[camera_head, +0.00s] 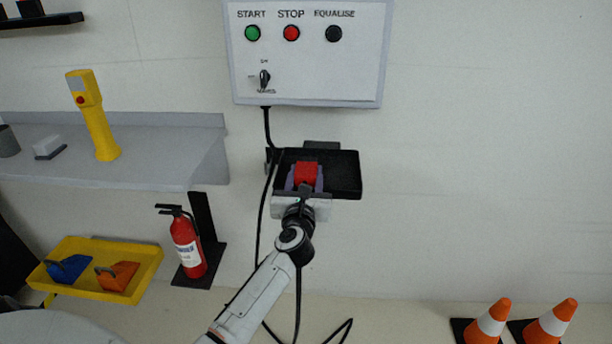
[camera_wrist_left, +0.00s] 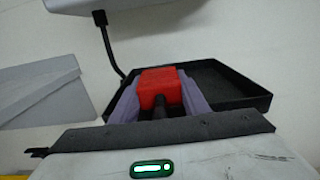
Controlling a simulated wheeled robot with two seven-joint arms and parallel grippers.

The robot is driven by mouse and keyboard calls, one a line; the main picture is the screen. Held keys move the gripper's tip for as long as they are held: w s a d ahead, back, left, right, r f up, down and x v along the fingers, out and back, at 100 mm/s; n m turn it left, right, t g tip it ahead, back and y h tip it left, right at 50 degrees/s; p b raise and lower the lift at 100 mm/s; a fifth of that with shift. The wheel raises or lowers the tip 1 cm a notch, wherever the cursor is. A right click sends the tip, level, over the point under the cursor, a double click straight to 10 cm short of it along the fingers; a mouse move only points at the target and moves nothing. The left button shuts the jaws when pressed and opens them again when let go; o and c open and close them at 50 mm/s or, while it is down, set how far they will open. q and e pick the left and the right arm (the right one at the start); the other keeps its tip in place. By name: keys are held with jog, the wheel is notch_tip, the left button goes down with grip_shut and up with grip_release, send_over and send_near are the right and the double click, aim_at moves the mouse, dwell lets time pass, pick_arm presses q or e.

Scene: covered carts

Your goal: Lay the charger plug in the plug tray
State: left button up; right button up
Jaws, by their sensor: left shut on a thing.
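The red charger plug (camera_head: 307,173) is held between the fingers of my left gripper (camera_head: 304,180), over the near left part of the black plug tray (camera_head: 346,178). In the left wrist view the red plug (camera_wrist_left: 160,86) sits between the two purple fingers of the gripper (camera_wrist_left: 160,97), with a dark cable end toward me. The tray (camera_wrist_left: 235,80) lies behind and to the right of it. I cannot tell whether the plug touches the tray floor. My right gripper is not in view.
A control box (camera_head: 308,70) with START, STOP and EQUALISE buttons is on the wall above the tray. A black cable (camera_head: 262,200) hangs beside the tray. A grey shelf (camera_head: 150,170), a fire extinguisher (camera_head: 187,243) and a yellow tray (camera_head: 140,270) are left; cones (camera_head: 490,322) stand right.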

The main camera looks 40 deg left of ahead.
pick_arm(q)
jog(key=shift+f, duration=0.35)
